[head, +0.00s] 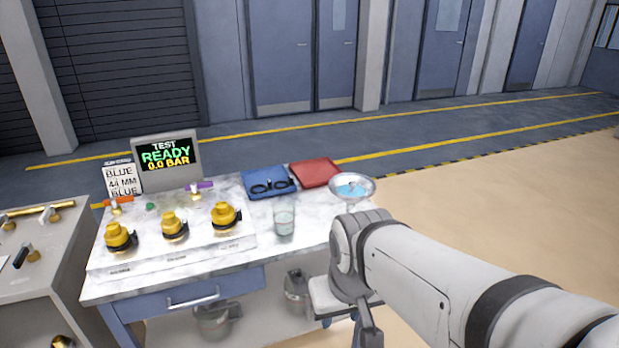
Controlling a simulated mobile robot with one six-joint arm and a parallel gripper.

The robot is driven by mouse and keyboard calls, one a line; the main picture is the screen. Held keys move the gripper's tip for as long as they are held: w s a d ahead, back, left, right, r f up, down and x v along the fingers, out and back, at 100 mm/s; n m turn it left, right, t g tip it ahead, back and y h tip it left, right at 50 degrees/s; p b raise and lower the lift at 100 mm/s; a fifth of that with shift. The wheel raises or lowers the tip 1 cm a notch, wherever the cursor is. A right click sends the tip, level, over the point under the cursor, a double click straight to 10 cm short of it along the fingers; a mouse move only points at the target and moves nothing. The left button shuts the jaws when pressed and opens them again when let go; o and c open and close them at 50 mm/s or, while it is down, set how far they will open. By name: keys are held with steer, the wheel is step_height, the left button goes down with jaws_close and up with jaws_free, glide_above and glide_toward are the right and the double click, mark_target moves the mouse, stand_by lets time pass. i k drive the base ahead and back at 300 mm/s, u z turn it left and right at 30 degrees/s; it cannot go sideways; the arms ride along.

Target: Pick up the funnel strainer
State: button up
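A shallow, round silver dish with a flared rim and blue inside (352,187) is at the right end of the marble-topped table. It looks like the funnel strainer, but I cannot be sure. Its lower part is partly hidden behind my arm, so I cannot see what it rests on. My arm reaches in from the lower right and bends down in front of the table's right end.
The table (305,240) bears yellow-capped fittings (175,228), a READY display (166,160), a blue tray (270,184) with black rings, a red tray (315,172) and a clear glass (284,222). Metal containers stand on the shelf below. The floor right of the table is clear.

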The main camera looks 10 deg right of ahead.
mark_target(352, 184)
steer(key=z, duration=0.65)
steer(key=i, duration=1.35)
steer(key=z, duration=0.25)
